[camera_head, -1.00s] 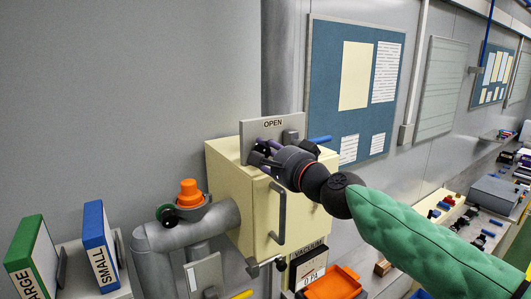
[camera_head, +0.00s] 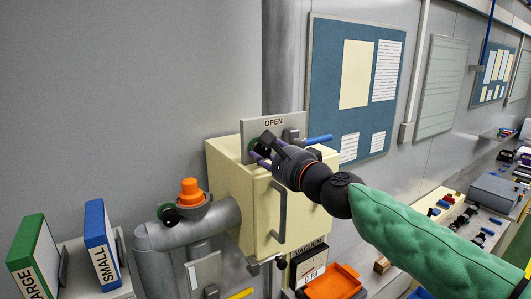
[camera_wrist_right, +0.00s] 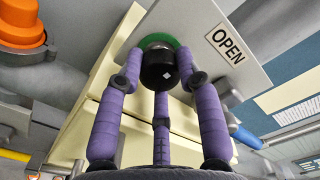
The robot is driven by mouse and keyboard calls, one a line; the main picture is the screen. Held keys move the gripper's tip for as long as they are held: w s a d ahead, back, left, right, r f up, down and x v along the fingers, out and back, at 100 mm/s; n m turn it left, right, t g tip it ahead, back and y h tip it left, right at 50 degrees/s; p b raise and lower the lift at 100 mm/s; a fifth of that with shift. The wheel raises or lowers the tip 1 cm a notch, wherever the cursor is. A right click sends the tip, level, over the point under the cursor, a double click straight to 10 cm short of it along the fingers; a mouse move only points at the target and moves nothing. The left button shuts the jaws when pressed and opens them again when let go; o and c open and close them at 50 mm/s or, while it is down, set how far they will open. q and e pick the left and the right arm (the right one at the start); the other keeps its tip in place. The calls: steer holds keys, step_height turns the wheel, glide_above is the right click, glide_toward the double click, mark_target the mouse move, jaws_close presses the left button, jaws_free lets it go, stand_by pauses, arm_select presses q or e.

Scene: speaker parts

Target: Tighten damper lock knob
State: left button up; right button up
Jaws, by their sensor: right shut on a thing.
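The black damper lock knob (camera_wrist_right: 157,72) has a green ring behind it and a pale mark on its face. It sits on the grey plate (camera_wrist_right: 195,25) labelled OPEN, which stands on top of the cream box (camera_head: 238,190). My right gripper (camera_head: 262,153) is at the plate's front, and part of the green ring (camera_head: 252,144) shows beside it. In the right wrist view its purple fingers (camera_wrist_right: 158,75) surround the knob, one on each side and one below, and are shut on it. My left gripper is not in view.
A blue-handled lever (camera_head: 318,139) sticks out right of the plate. An orange knob (camera_head: 190,190) tops the grey pipe (camera_head: 190,235) at left. A bar handle (camera_head: 279,212) is on the box front. An orange tray (camera_head: 333,283) lies below.

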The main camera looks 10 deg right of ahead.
steer(key=shift+d+r, duration=0.2)
steer(key=shift+r, duration=0.1)
steer(key=o, duration=0.9)
steer(key=shift+w+f, duration=0.15)
steer(key=shift+f, duration=0.05)
steer(key=shift+f, duration=0.1)
steer(key=v, duration=1.2)
steer(key=shift+f, duration=0.1)
